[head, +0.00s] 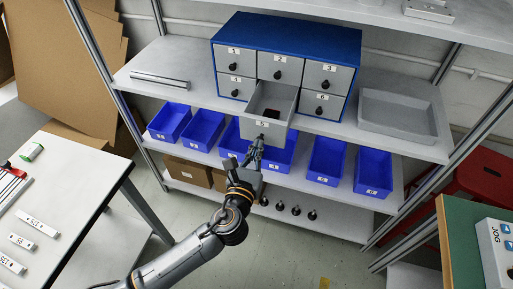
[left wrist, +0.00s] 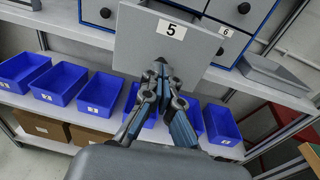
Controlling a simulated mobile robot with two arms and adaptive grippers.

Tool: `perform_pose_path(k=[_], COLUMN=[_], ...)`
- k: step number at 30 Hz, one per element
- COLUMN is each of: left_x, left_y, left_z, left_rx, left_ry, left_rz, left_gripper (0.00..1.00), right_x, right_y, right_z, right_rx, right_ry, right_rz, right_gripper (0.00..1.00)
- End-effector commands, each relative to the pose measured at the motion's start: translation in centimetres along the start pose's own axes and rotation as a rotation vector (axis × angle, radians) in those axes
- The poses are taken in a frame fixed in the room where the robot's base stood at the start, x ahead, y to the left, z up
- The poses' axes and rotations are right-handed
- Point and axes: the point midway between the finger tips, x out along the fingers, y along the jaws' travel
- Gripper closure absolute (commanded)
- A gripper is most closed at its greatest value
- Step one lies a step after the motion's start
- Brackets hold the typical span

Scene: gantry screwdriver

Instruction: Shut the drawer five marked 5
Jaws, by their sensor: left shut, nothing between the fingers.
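Drawer five (head: 268,107) is the lower middle drawer of the blue cabinet (head: 290,36) and stands pulled out. My right gripper is out of view.
The other cabinet drawers look shut. A grey tray (head: 401,121) is to the right on the same shelf, a metal bar (head: 160,80) to the left. Several blue bins (head: 327,158) line the shelf below. A white table (head: 75,200) stands at left, a red stool (head: 480,175) at right.

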Motion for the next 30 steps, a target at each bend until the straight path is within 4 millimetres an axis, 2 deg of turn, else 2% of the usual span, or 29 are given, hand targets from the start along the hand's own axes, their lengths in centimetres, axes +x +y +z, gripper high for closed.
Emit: perform_pose_path(k=[9,14,20,30], left_x=[0.1,1.1,4.5,12.0], left_y=[0.0,-0.1,-0.3,-0.7], left_z=[0.0,0.2,0.5,0.7], left_rx=[0.0,0.0,0.0,0.0], left_ry=[0.0,-0.002,-0.003,-0.003], left_rz=[0.0,0.001,0.001,0.001], left_gripper=[1.0,1.0,1.0,1.0], right_x=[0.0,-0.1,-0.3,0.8], right_y=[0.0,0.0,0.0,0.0], right_z=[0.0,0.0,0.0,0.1], right_rx=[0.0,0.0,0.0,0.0], right_ry=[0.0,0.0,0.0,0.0], right_rz=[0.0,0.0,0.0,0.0], right_gripper=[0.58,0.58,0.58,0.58])
